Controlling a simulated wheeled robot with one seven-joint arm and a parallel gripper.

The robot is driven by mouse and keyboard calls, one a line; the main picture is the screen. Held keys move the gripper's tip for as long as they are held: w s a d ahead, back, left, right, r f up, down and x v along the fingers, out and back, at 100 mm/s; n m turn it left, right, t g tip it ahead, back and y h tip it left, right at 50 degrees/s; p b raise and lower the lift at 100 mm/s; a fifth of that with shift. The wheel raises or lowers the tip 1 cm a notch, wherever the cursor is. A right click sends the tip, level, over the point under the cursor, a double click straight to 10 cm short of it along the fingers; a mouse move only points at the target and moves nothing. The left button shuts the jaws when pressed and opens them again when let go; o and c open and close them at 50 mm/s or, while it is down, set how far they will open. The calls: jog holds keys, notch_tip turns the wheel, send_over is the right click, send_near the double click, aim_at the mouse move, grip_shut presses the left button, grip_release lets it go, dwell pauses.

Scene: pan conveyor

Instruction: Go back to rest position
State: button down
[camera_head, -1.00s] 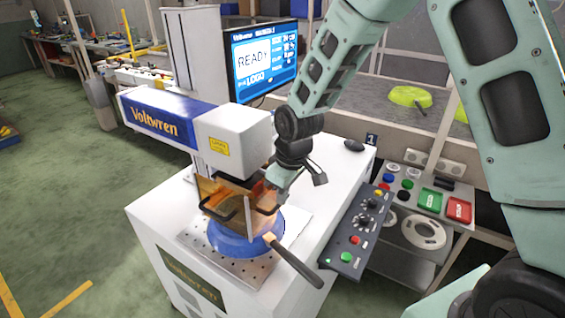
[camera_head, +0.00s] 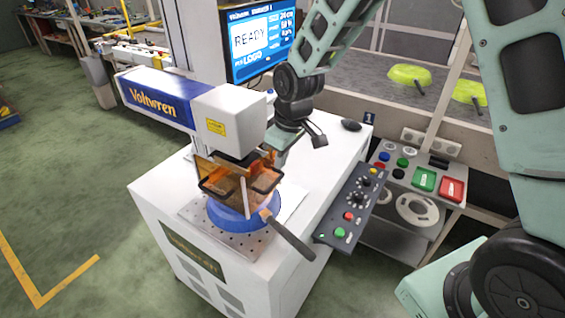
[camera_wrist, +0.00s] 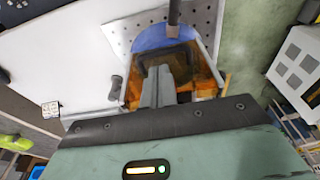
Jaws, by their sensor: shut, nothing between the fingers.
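My gripper (camera_wrist: 157,90) is shut and empty. In the wrist view its fingers reach over the orange see-through guard (camera_wrist: 205,75) of the laser marking machine. In the head view the guard (camera_head: 238,190) sits under the white laser head (camera_head: 228,112), and my gripper is just behind and right of it, its fingertips partly hidden. A blue pan (camera_head: 232,219) lies upside down or flat on the perforated plate under the guard; I cannot tell which. Its dark handle (camera_head: 290,238) points toward the front right.
A control panel (camera_head: 352,210) with knobs and buttons lies right of the machine's white top (camera_head: 318,160). A monitor (camera_head: 262,40) reading READY stands behind. Green pans (camera_head: 409,75) lie on the conveyor (camera_head: 375,70) at the back. Green floor is open at left.

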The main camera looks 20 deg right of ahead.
notch_tip(320, 180, up, 8)
jog(key=s, duration=0.1)
jog(key=shift+d+b, duration=0.4)
jog(key=shift+b, duration=0.05)
jog(key=s+a+g, duration=0.1)
jog(key=s+a, duration=0.2)
jog(key=s, duration=1)
jog(key=s+a, duration=0.4)
jog(key=s, duration=0.9)
jog(key=shift+s+n+g+h, duration=0.3)
jog(key=shift+s+g, duration=0.1)
